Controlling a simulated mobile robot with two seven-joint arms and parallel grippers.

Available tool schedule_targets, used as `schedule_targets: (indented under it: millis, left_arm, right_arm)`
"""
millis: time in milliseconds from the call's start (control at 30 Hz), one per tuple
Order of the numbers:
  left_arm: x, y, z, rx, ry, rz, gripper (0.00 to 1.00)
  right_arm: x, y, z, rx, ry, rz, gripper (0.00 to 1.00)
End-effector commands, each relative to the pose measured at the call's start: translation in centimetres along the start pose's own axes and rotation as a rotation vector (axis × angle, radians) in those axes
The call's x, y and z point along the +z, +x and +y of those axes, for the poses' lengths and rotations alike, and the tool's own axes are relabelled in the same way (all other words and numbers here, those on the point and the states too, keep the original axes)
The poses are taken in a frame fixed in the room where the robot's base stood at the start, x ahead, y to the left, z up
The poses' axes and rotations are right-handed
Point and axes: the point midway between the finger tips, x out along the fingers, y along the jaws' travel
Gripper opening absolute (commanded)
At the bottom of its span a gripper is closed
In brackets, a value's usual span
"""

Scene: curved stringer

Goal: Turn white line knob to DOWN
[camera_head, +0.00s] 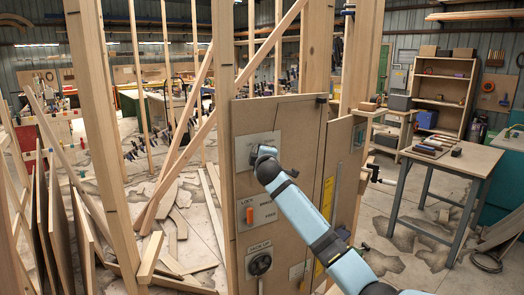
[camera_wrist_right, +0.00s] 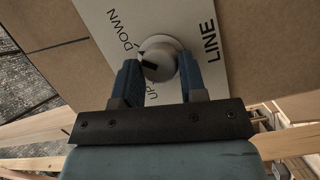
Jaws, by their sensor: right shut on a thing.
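The white line knob (camera_wrist_right: 160,46) sits on a light plate (camera_wrist_right: 205,12) marked LINE, DOWN and UP. In the right wrist view, DOWN is at the knob's upper left and UP is just below it. A dark mark on the knob faces left, roughly between the two words. My right gripper (camera_wrist_right: 158,60) has one blue finger on each side of the knob and is shut on it. In the head view my right gripper (camera_head: 263,154) is against the plate (camera_head: 247,143) and hides the knob. My left gripper is not in view.
Below on the same brown panel are a LOCK plate with an orange handle (camera_head: 250,215) and a PICK UP plate with a black knob (camera_head: 260,264). A wooden post (camera_head: 222,120) stands beside the panel's left edge. A table (camera_head: 455,159) stands at the right.

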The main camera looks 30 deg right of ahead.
Motion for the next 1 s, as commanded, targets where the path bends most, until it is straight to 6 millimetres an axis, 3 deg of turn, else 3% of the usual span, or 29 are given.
schedule_targets:
  millis: [300, 900, 933, 1000]
  left_arm:
    - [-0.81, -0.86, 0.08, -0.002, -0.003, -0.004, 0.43]
    - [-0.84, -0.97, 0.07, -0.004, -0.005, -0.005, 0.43]
    - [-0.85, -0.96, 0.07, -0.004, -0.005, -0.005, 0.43]
    - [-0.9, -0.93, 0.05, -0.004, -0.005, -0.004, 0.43]
  right_arm:
    - [-0.04, 0.0, 0.23, -0.052, 0.131, -0.01, 0.15]
    - [-0.02, 0.01, 0.16, -0.063, 0.162, -0.011, 0.15]
    - [-0.02, 0.01, 0.16, -0.063, 0.162, -0.011, 0.45]
    - [-0.01, 0.01, 0.16, -0.063, 0.162, -0.012, 0.61]
